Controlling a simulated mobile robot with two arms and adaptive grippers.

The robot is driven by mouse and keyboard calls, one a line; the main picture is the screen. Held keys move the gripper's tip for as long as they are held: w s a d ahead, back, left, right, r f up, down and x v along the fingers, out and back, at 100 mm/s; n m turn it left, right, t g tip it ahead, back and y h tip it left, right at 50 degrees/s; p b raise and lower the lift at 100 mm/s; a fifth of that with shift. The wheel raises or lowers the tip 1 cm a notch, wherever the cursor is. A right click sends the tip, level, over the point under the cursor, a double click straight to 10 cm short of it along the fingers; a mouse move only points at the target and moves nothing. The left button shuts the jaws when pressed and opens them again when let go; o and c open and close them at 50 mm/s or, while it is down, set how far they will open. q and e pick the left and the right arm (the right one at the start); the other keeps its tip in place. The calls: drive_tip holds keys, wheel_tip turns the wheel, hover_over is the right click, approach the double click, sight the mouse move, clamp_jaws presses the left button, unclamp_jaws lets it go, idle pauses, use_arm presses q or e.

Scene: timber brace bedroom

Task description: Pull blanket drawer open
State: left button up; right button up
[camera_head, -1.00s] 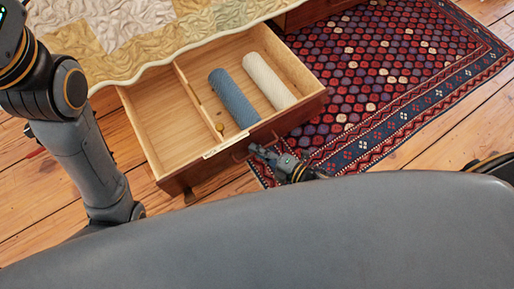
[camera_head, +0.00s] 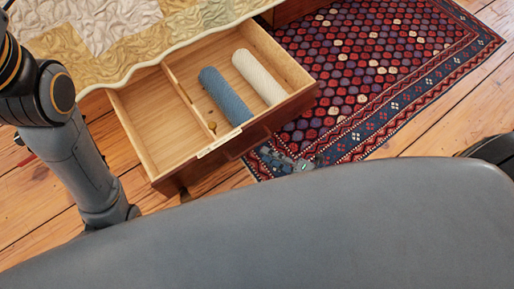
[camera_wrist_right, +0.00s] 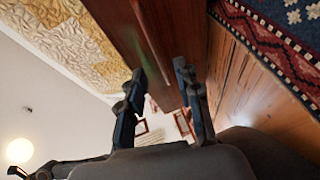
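The wooden blanket drawer (camera_head: 147,131) stands pulled out from under the quilt-covered bed. It holds a rolled blue blanket (camera_head: 225,96) and a rolled white blanket (camera_head: 258,77) right of a divider; the left compartment looks empty. A pale label strip is on its front edge. My right gripper (camera_head: 262,158) is low, just outside the drawer front, over the rug edge. In the right wrist view its two fingers (camera_wrist_right: 158,82) are spread, with the brown drawer front (camera_wrist_right: 128,30) beyond them and nothing visible between them. My left arm comes in at the left; its gripper is out of view.
A patterned red and blue rug (camera_head: 385,75) lies right of the drawer on the plank floor (camera_head: 45,200). The patchwork quilt (camera_head: 115,45) overhangs the drawer's back. My grey body covers the bottom of the head view.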

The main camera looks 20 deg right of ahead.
drive_tip(key=v, duration=0.5)
idle(0.4)
